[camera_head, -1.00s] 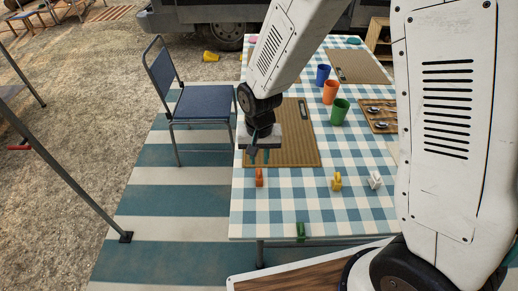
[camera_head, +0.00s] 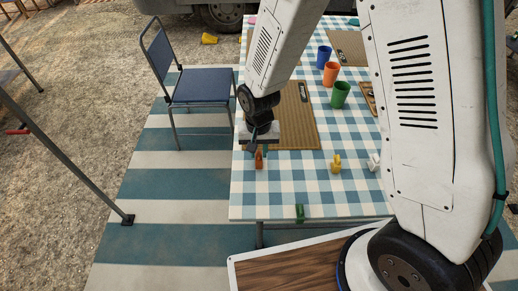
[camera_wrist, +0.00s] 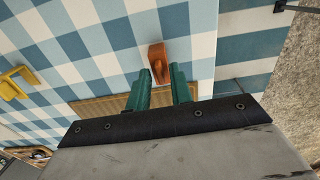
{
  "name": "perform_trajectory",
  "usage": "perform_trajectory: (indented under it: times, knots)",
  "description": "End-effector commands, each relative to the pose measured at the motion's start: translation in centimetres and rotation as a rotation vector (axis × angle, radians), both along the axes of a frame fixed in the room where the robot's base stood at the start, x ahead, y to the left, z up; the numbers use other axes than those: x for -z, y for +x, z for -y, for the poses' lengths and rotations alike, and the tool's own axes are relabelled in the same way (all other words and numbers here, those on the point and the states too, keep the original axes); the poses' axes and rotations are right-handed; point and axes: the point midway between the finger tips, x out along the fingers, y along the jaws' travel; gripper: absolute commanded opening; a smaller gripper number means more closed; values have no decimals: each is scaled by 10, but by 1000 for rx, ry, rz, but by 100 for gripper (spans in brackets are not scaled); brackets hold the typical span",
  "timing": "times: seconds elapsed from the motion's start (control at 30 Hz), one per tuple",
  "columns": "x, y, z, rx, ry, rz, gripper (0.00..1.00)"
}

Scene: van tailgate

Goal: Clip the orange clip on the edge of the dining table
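The orange clip (camera_head: 259,161) stands on the blue-and-white checked dining table (camera_head: 290,185), near its left edge. Whether a finger touches the clip cannot be told. A green clip (camera_head: 300,213) sits on the table's front edge.
A yellow clip (camera_head: 336,164) and a white clip (camera_head: 374,162) stand to the right on the table. A brown placemat (camera_head: 300,125) lies behind the orange clip. Blue, orange and green cups (camera_head: 340,95) stand farther back. A blue chair (camera_head: 200,88) is left of the table.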

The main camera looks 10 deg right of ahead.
Motion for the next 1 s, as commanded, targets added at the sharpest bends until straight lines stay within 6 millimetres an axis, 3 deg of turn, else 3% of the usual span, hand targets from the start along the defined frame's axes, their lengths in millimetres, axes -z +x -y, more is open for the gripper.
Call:
perform_trajectory:
  times: [0.03,0.07,0.3,0.73,1.0]
  knots:
    - [0,0,0,0,0,0,7]
    - [0,0,0,0,0,0,0]
    - [-3,0,0,0,0,1,0]
    - [-44,1,0,0,1,2,0]
    - [-50,0,0,0,0,-1,0]
